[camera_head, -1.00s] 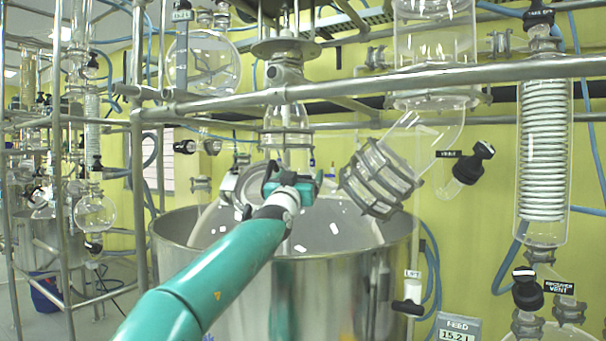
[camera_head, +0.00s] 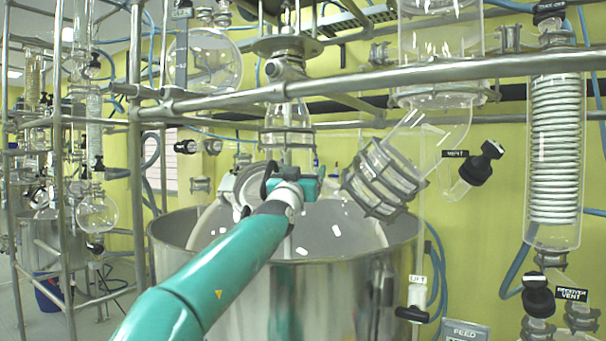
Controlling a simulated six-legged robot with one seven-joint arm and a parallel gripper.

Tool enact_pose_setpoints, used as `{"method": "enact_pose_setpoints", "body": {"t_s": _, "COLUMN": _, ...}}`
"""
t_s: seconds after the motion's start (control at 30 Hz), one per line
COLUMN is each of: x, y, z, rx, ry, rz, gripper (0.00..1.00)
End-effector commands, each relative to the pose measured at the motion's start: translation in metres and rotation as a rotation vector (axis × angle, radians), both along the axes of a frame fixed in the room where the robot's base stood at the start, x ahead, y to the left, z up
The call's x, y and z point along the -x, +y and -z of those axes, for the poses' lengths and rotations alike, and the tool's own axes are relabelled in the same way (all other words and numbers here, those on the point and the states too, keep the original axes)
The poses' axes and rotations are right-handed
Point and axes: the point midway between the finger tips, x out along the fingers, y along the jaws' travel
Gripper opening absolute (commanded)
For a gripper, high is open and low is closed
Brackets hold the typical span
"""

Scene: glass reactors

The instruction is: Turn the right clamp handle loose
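My teal arm reaches from the bottom left to the vessel's opening. My gripper (camera_head: 290,187) is at its end, small and seen mostly from behind. Its fingertips are hidden, so I cannot tell whether it is open or holds anything. Just left of it is a round grey flange-like part (camera_head: 246,192), partly covered by a dark curved piece. A ringed metal clamp (camera_head: 384,178) holds the slanted glass elbow to the right, apart from my gripper. I cannot make out which part is the right clamp handle; it may be hidden behind my gripper.
A large steel vessel (camera_head: 370,265) stands under my gripper. A thick steel rail (camera_head: 430,80) crosses above it. To the right are a black vent valve (camera_head: 478,168), a lift valve (camera_head: 414,303) and a coil condenser (camera_head: 556,150). Glassware and frames crowd the left.

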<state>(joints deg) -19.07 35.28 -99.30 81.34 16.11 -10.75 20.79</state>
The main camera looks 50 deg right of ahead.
Motion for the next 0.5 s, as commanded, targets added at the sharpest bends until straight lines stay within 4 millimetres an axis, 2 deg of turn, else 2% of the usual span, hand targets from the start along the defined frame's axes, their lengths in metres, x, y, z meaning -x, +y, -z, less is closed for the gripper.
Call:
{"method": "enact_pose_setpoints", "body": {"t_s": 0.03, "x": -0.0003, "y": 0.0000, "z": 0.0004, "rx": -0.001, "ry": 0.000, "rz": 0.000, "gripper": 0.64}}
{"method": "enact_pose_setpoints", "body": {"t_s": 0.17, "x": -0.0008, "y": -0.0003, "z": 0.0005, "rx": -0.001, "ry": 0.001, "rz": -0.001, "gripper": 0.39}}
{"method": "enact_pose_setpoints", "body": {"t_s": 0.5, "x": -0.0006, "y": -0.0032, "z": 0.0014, "rx": -0.001, "ry": 0.011, "rz": -0.010, "gripper": 0.37}}
